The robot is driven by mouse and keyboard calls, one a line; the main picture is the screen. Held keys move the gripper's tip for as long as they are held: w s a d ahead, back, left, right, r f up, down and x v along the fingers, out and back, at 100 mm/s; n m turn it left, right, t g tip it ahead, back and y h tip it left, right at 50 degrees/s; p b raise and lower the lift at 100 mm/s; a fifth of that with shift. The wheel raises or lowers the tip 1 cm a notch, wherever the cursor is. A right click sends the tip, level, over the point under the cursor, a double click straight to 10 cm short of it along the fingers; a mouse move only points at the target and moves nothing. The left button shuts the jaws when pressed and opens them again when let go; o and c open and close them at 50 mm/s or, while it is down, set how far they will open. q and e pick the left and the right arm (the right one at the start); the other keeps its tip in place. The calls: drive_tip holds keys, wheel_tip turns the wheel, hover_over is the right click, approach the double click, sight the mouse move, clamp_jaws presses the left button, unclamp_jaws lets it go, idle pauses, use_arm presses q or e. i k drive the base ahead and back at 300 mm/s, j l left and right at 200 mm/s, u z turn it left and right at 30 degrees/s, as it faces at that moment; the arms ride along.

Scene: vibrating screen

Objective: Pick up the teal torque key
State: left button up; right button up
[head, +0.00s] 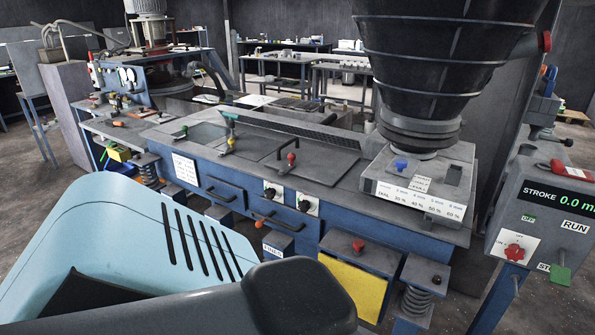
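I cannot make out the teal torque key for certain. A small teal piece (229,116) shows at the left end of the long raised bar on the blue machine bench, just behind a yellow-knobbed lever (231,143). It is too small to tell whether it is the key. Neither of my grippers is in view. Large light-blue and dark grey parts, which look like my own body, fill the lower left and bottom middle and hide what lies behind them.
A large dark hopper (440,60) stands on the bench's right end. A control box (540,215) with a red switch is at the far right. A red-knobbed lever (291,159) stands on the bench plate. A yellow bin (118,153) is at left. Tables stand behind.

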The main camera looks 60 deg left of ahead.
sight(232, 124)
drive_tip(key=l+u, duration=0.1)
drive_tip(key=u, duration=0.7)
drive_tip(key=k+l+u, duration=0.1)
drive_tip(key=u, duration=0.7)
drive_tip(key=k+u, duration=0.1)
drive_tip(key=u, duration=0.3)
